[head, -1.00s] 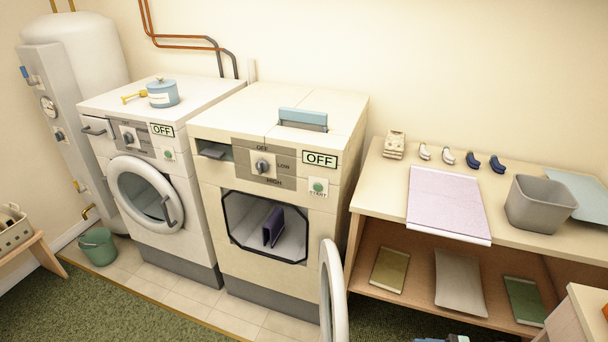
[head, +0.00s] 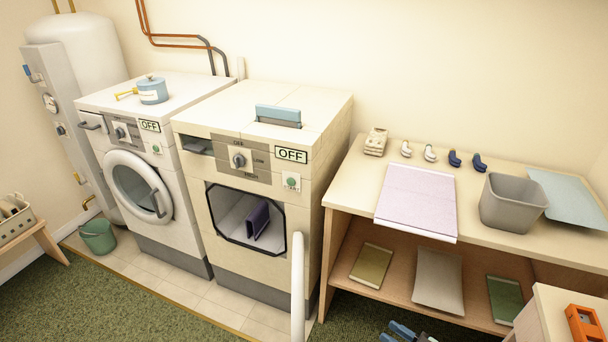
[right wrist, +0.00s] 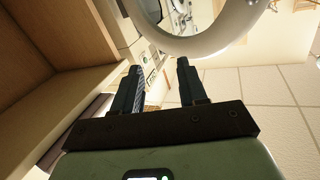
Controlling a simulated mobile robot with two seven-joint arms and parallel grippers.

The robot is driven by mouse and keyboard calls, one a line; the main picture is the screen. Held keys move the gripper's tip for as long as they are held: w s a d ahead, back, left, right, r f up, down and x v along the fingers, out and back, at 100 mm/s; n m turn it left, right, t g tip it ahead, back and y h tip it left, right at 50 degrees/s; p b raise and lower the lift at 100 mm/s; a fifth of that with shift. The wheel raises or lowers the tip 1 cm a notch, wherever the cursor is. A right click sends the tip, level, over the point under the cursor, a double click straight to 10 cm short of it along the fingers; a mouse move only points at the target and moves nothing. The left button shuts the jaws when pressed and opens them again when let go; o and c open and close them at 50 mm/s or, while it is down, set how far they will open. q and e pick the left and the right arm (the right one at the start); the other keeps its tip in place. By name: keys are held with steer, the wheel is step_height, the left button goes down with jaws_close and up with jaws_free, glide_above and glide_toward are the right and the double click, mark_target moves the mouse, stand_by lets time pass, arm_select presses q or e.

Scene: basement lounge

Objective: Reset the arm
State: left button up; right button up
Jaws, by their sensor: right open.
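My right gripper (head: 405,334) shows at the bottom edge of the head view, low in front of the shelf table. In the right wrist view its two dark fingers (right wrist: 161,75) stand apart with nothing between them. The round white door (head: 298,290) of the right machine hangs open, nearly edge-on, to the left of this gripper. Its ring (right wrist: 205,42) shows beyond the fingertips in the right wrist view; I cannot tell the exact gap. My left gripper is not in view.
The right machine (head: 225,170) holds a folded purple cloth (head: 258,221). The shelf table (head: 345,205) stands right of it, bearing a grey bin (head: 512,203) and lilac cloth (head: 417,200). A cabinet with an orange object (head: 582,325) is at lower right. Green carpet (head: 160,300) lies open at left.

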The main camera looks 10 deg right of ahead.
steer(key=s+a+f+m+g+h+p, duration=0.1)
steer(key=s+a+f+m+g+h, duration=0.3)
steer(key=f, duration=0.3)
steer(key=s+a+f+m+g+h+p, duration=0.1)
steer(key=s+a+f+m+h+p, duration=0.1)
steer(key=s+a+f+m+h, duration=0.3)
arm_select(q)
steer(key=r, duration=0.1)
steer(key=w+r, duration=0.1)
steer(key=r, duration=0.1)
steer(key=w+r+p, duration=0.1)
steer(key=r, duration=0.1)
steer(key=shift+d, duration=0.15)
arm_select(e)
steer(key=s+a+f+m+g, duration=0.1)
steer(key=s+a+g, duration=0.3)
steer(key=s, duration=0.5)
steer(key=s+a+f+m+g, duration=0.1)
steer(key=s+a+g, duration=0.2)
steer(key=s, duration=0.7)
steer(key=shift+a+g+y, duration=0.35)
steer(key=shift+g+y, duration=0.05)
steer(key=shift+g, duration=0.6)
